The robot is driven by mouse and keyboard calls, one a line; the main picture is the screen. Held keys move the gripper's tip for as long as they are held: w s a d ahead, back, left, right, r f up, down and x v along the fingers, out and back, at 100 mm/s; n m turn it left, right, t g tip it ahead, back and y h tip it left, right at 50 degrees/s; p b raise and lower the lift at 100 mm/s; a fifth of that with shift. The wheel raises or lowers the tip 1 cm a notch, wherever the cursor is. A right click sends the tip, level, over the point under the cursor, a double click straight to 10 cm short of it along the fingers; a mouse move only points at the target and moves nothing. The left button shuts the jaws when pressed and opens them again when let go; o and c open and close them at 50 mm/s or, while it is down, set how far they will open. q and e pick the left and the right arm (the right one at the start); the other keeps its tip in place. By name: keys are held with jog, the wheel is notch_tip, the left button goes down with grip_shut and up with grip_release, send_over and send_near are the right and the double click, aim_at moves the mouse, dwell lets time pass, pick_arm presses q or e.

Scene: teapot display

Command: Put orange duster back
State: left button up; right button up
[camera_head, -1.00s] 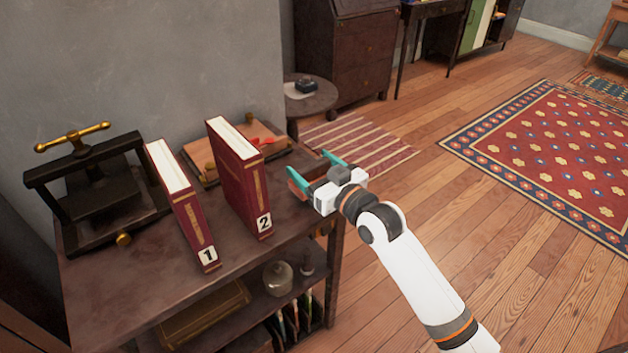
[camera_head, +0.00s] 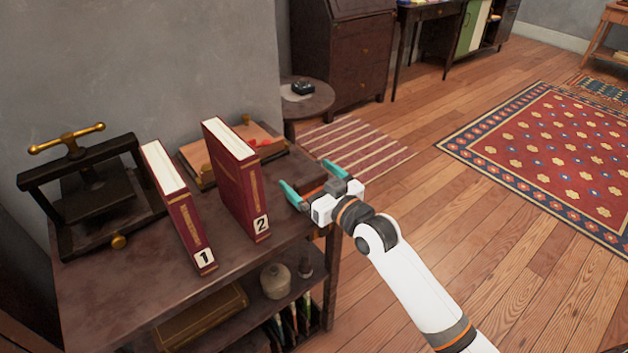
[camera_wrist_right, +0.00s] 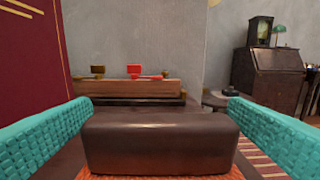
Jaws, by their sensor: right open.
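The duster (camera_wrist_right: 160,145) is a dark brown block with an orange underside. It fills the lower middle of the right wrist view, between the two teal fingers. In the head view its orange edge (camera_head: 313,190) shows between the fingers at the right end of the shelf top. My right gripper (camera_head: 303,175) is open with one finger on each side of the duster. I cannot tell whether the fingers touch it. My left gripper is not in view.
Red books marked 1 (camera_head: 183,215) and 2 (camera_head: 238,180) stand left of the gripper on the shelf top (camera_head: 110,300). A wooden tray with a red item (camera_head: 262,143) lies behind. A black press (camera_head: 95,200) stands far left. Open floor lies right.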

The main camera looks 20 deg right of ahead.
jog(key=shift+r, duration=0.15)
jog(key=p+v, duration=0.1)
jog(key=v, duration=1.1)
jog(key=s+d+f+m+g+h, duration=0.1)
jog(key=s+f+g+h, duration=0.15)
jog(key=f, duration=0.85)
jog(key=s+f+m+g+h, duration=0.15)
jog(key=f+g, duration=0.25)
jog(key=f, duration=0.8)
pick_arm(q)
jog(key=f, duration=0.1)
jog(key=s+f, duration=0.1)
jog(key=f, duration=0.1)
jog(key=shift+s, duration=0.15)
pick_arm(e)
jog(key=s+a+f+g+h, duration=0.1)
jog(key=s+f+g, duration=0.7)
jog(key=s+f, duration=1)
jog(key=shift+s+a+f+n+h, duration=0.25)
jog(key=shift+s+a+n+h, duration=0.1)
jog(key=shift+s+h, duration=0.15)
